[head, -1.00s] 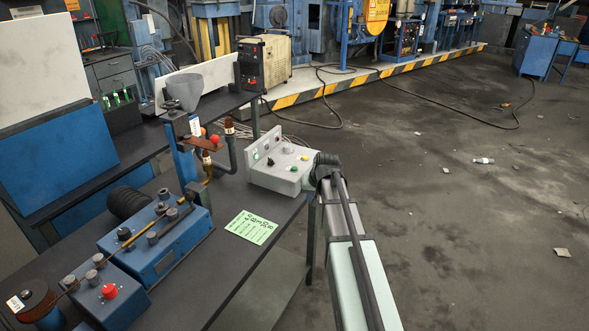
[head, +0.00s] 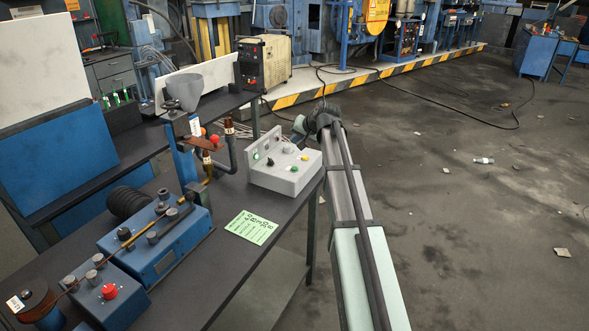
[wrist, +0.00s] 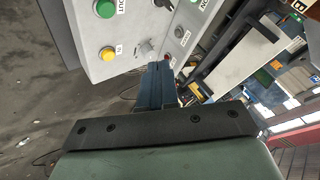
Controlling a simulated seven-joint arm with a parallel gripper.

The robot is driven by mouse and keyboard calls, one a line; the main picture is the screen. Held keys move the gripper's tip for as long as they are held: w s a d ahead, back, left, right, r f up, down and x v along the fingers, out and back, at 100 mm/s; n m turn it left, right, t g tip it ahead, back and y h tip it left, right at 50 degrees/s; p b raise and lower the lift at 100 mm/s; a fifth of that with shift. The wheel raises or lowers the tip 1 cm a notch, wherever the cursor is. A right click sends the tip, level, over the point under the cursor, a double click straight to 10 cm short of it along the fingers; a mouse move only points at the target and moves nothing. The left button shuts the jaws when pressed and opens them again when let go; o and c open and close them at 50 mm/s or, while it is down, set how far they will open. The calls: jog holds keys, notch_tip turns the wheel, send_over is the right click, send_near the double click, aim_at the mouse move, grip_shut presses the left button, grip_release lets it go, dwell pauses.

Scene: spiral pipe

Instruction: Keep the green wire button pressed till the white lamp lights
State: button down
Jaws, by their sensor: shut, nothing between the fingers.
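The grey control box (head: 285,174) stands at the table's right edge. Its green button (wrist: 105,8) shows at the top of the wrist view, beside a label whose readable part is "OUT". It looks raised, and nothing touches it. A small round greyish lamp (wrist: 179,32) on the upright panel looks unlit; I take it for the white lamp. My gripper (wrist: 163,66) is shut and empty, its dark fingers near the box's edge in the wrist view. In the head view my gripper (head: 300,125) is beyond the box's far right corner, with its fingertips hard to make out.
A yellow button (wrist: 107,53) and a grey knob (wrist: 145,48) share the box face. A lit green lamp (head: 256,157) is on the panel. A green card (head: 251,227) lies in front. The blue machine (head: 155,245) stands left. Open floor is right.

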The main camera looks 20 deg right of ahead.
aim_at(296, 169)
jog(key=shift+f, duration=0.1)
jog(key=shift+f, duration=4.3)
jog(key=shift+f, duration=0.15)
jog(key=shift+f, duration=0.3)
jog(key=shift+f, duration=0.4)
dwell(0.7)
jog(key=shift+r, duration=0.1)
dwell(1.0)
jog(key=shift+r, duration=0.75)
